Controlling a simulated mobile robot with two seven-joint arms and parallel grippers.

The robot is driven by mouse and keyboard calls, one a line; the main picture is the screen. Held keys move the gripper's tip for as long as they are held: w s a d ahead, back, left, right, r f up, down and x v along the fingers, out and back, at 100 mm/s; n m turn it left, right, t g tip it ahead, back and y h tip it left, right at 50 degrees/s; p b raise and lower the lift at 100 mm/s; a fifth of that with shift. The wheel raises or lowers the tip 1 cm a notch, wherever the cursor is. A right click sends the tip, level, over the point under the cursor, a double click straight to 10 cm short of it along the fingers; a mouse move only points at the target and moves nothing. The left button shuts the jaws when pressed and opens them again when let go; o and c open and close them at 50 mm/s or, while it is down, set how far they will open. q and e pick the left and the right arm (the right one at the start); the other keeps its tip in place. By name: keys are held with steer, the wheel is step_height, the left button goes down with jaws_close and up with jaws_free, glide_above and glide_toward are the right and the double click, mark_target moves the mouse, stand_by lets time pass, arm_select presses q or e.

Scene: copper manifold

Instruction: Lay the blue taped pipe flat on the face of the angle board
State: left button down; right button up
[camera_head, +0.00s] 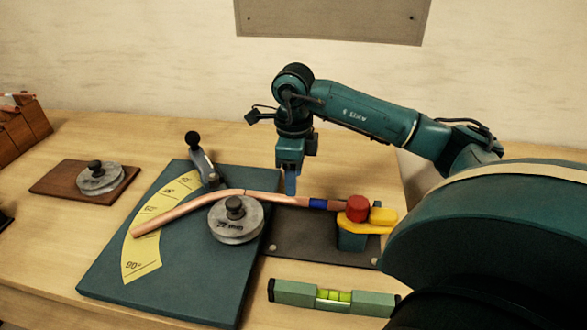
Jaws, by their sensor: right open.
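The copper pipe (273,199) has a band of blue tape near its right end and a bend near its middle. Its left part extends over the yellow angle scale of the dark teal angle board (190,283). Its right end is at a red and yellow clamp (381,216). I cannot tell whether the pipe touches the board's face. My right gripper (290,184) points down, open, just above and behind the pipe, left of the blue tape. It looks empty. My left gripper is out of view.
A round grey disc (236,233) with a dark knob sits on the board beside the pipe's bend. A grey lever (203,165) stands at the board's back edge. A green spirit level (292,293) lies in front. Another disc (99,181) rests on a brown board at left.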

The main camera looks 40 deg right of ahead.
mark_target(293, 200)
step_height(293, 200, down, 6)
steer(key=b, duration=0.4)
steer(key=shift+f, duration=0.25)
steer(key=shift+f+b, duration=0.5)
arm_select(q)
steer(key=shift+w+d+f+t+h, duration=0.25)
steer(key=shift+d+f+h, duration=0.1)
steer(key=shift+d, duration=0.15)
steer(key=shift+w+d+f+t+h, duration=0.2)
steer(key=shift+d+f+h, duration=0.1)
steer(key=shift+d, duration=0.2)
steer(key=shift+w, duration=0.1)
arm_select(e)
steer(key=shift+c, duration=0.4)
jaws_close()
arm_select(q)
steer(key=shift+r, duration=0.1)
